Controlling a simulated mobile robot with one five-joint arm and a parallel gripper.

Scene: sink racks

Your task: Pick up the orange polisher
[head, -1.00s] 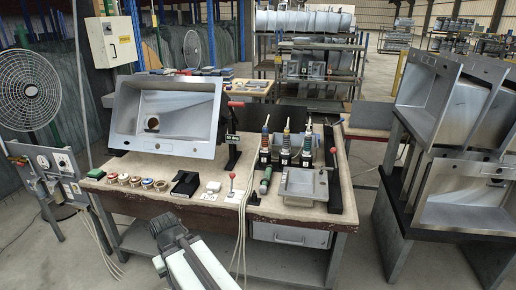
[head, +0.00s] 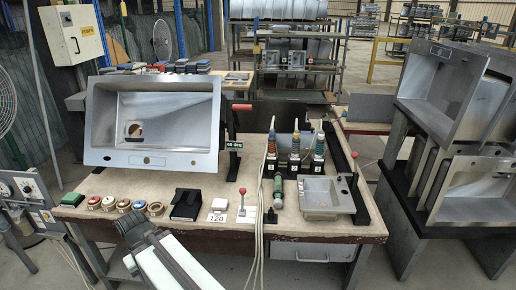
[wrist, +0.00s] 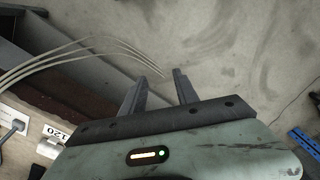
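Several slim upright tools stand in dark holders at the back right of the workbench in the head view. A green-and-dark tool (head: 278,190) is in front of the left one. My gripper (wrist: 159,82) is open and empty in the wrist view, over bare floor beside the bench. No polisher shows in the wrist view. My arm is at the bottom of the head view, left of the tools.
A large tilted steel sink (head: 155,155) fills the bench's left rear. A red-knobbed lever (head: 242,203) and pale cables (head: 260,240) are at the front. Stacked sinks (head: 445,90) stand at right.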

